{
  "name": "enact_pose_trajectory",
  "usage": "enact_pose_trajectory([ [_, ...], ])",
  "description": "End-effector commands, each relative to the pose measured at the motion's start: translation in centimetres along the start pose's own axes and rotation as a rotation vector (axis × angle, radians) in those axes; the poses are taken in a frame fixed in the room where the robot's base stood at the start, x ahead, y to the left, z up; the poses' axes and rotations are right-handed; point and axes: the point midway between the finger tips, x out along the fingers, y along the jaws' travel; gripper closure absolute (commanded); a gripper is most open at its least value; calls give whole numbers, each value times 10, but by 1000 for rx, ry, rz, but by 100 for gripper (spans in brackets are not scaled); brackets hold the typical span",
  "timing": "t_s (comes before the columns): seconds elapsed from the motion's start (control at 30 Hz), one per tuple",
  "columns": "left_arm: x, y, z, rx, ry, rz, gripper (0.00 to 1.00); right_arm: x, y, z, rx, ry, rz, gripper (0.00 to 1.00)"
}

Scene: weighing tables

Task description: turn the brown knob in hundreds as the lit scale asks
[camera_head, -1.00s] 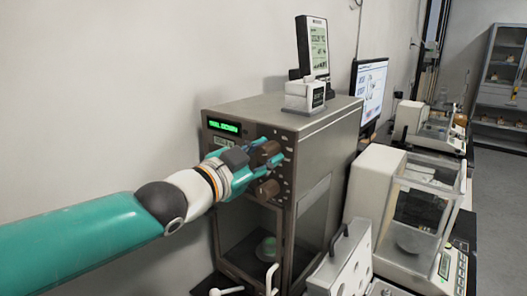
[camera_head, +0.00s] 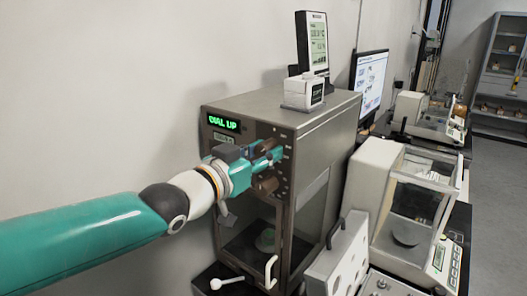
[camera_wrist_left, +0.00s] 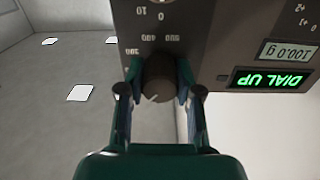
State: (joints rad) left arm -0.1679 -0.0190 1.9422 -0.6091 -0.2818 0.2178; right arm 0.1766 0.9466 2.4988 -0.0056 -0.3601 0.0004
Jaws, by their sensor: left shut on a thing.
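The lit scale (camera_head: 321,118) is a grey-brown cabinet. Its green display (camera_head: 224,123) reads "DIAL UP", and shows upside down in the left wrist view (camera_wrist_left: 269,80). A small readout above it in that view shows 100.0 g. My left gripper (camera_head: 262,158) is at the scale's front panel, shut on the brown knob (camera_wrist_left: 157,78), with one finger on each side. The knob has a pale pointer mark, and upside-down hundreds figures stand around it. In the head view the gripper mostly hides this knob. My right gripper is not in view.
A second brown knob (camera_head: 266,185) sits just below the gripper. A white box (camera_head: 337,262) and a glass-sided balance (camera_head: 408,205) stand to the right. A small display (camera_head: 313,42) stands on top.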

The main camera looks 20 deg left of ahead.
Motion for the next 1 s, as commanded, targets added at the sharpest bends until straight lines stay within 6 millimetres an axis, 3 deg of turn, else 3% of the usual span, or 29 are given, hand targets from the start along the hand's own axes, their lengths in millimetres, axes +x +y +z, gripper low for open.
enact_pose_trajectory([
  [0.27, 0, 0, 0, 0, 0, -1, 100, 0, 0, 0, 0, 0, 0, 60],
  [0.3, 0, 0, 0, 0, 0, -1, 61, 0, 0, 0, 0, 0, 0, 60],
  [0.43, 0, 0, 0, 1, 1, -1, 40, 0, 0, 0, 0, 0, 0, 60],
  [0.77, -2, 0, 0, 1, 1, -1, 40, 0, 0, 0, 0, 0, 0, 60],
  [1.0, -27, -1, -1, 2, 2, -3, 40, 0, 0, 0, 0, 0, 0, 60],
])
